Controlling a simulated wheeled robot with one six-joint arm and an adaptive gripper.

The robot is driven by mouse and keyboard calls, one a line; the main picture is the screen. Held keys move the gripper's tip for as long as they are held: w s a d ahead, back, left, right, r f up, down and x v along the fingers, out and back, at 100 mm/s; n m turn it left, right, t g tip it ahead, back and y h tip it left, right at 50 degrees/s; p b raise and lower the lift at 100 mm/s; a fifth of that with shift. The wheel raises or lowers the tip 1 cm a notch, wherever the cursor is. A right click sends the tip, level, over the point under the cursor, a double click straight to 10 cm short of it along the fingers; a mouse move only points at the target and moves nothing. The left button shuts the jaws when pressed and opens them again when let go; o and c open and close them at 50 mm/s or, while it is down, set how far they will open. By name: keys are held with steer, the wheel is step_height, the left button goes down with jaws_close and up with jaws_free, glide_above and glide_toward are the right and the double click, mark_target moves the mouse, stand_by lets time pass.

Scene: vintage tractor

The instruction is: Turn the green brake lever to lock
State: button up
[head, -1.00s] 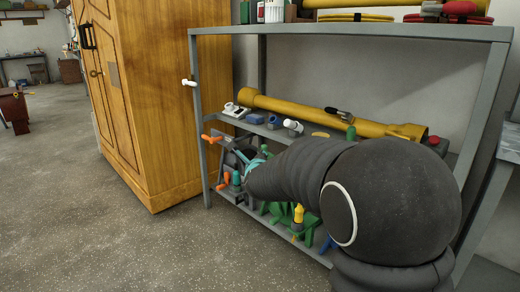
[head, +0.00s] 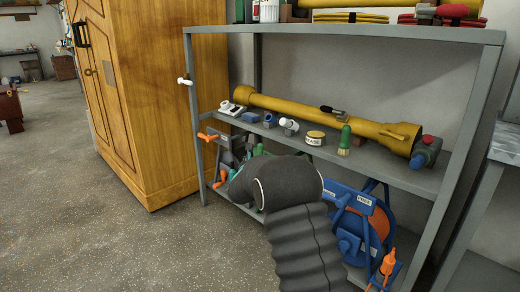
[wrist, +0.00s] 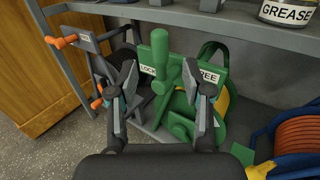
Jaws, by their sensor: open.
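The green brake lever (wrist: 190,80) stands on a green bracket (wrist: 160,60) with a LOCK label (wrist: 147,70) on the left and a FREE label (wrist: 210,76) on the right. In the head view my arm covers most of the green assembly.
A grey reel assembly with orange handles (wrist: 62,41) is left of the green one. A blue-framed reel with orange hose (head: 378,222) is to the right. The shelf above (head: 385,168) holds a grease tin (head: 315,138) and a yellow shaft (head: 300,112). A wooden cabinet (head: 150,100) stands left.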

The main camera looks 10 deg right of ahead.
mark_target(260, 150)
steer(key=x, duration=0.8)
steer(key=shift+p, duration=0.4)
jaws_close()
